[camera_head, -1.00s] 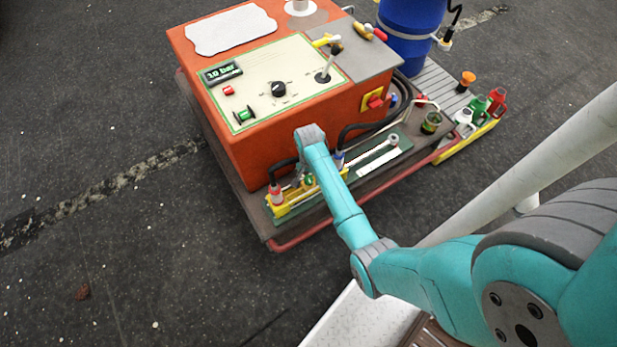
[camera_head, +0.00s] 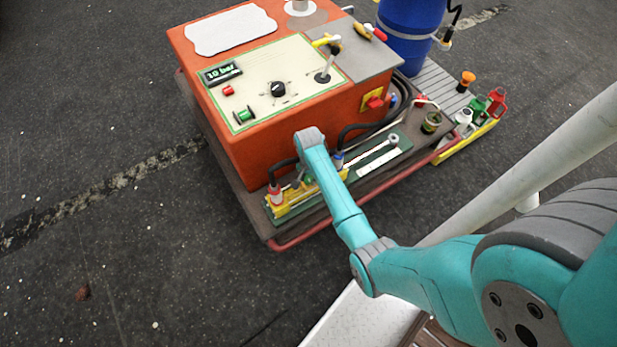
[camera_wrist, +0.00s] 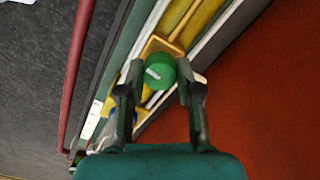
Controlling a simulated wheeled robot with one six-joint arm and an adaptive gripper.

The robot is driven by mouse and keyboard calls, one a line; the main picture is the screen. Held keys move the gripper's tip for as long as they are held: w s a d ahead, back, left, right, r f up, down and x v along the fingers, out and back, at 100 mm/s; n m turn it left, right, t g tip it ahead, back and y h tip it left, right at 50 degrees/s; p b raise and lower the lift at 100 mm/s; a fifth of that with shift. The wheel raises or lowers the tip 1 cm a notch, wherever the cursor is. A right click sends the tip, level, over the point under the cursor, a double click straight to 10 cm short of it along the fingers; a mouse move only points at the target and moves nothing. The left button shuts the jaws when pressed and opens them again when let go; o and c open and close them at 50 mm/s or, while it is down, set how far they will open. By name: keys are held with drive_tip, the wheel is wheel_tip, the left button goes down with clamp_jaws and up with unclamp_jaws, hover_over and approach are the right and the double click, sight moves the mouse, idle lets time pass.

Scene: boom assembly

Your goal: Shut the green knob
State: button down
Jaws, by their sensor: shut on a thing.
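The green knob (camera_wrist: 160,71) shows in the wrist view as a round green cap with a pale pointer mark on its face. It sits above a yellow fitting beside the orange machine. My gripper (camera_wrist: 158,80) has its two dark fingers on either side of the knob, shut on it. In the head view my arm reaches down to the front of the machine and hides most of the gripper. Only a bit of green by the yellow block (camera_head: 290,200) shows there, and I cannot make out the knob clearly.
The orange machine (camera_head: 240,155) stands close behind my gripper, with a panel of knobs on top. Black hoses and a red rail (camera_head: 300,238) lie around the fitting. A blue drum (camera_head: 408,35) and small bottles (camera_head: 480,108) stand at the right. The floor in front is clear.

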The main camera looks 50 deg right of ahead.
sight(308, 179)
drive_tip(key=m, duration=0.3)
drive_tip(key=shift+m, duration=2.2)
drive_tip(key=c, duration=0.8)
unclamp_jaws()
drive_tip(key=shift+o, duration=0.2)
drive_tip(key=shift+r, duration=0.1)
wheel_tip(308, 179, up, 12)
